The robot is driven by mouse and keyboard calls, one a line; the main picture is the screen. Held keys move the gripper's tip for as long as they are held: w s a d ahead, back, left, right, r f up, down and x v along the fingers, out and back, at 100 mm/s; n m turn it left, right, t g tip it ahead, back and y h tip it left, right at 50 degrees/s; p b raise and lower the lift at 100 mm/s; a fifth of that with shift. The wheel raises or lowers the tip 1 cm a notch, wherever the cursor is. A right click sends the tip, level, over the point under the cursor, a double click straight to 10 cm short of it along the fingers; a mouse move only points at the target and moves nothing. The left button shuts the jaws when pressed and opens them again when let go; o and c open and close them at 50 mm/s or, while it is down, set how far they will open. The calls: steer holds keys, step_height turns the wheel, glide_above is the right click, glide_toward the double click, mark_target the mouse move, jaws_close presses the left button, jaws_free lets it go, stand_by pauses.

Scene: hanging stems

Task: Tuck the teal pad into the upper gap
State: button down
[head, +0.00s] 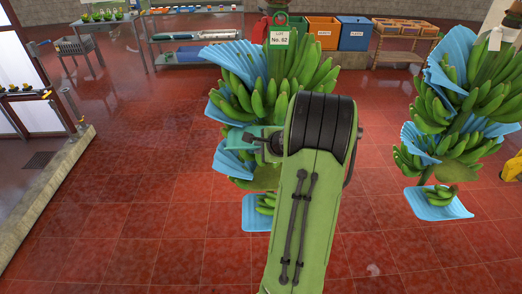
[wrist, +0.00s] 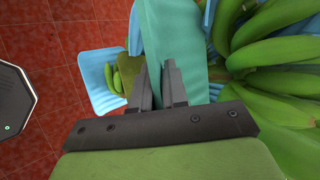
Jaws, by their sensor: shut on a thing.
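The teal pad (head: 240,137) is at the left side of the middle banana bunch (head: 283,85), about halfway down, just below a blue pad (head: 232,106). My gripper (head: 262,143) is shut on the pad; my arm hides part of the bunch. In the wrist view the teal pad (wrist: 172,38) runs up from between my fingers (wrist: 160,88), with green bananas (wrist: 275,50) close on its right. Other blue pads sit between the banana hands above and below. I cannot tell whether the teal pad lies inside a gap, and the upper gap is not clearly visible.
A low blue pad (head: 256,213) with small bananas hangs at the bottom of the bunch. A second bunch with blue pads (head: 435,200) hangs at right. Shelves (head: 190,35) and coloured bins (head: 354,33) stand at the back. The red tiled floor at left is clear.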

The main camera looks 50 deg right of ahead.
steer(key=shift+w+d+p, duration=0.6)
steer(key=shift+w+d, duration=0.55)
steer(key=shift+d, duration=0.15)
steer(key=shift+w+d+r+p, duration=0.1)
steer(key=shift+w+d+p, duration=0.2)
steer(key=shift+w+d, duration=0.3)
steer(key=shift+d, duration=0.2)
steer(key=shift+f, duration=0.3)
steer(key=shift+w+f+b, duration=0.1)
steer(key=shift+f+b, duration=0.15)
steer(key=shift+b, duration=0.05)
steer(key=c, duration=1.1)
jaws_free()
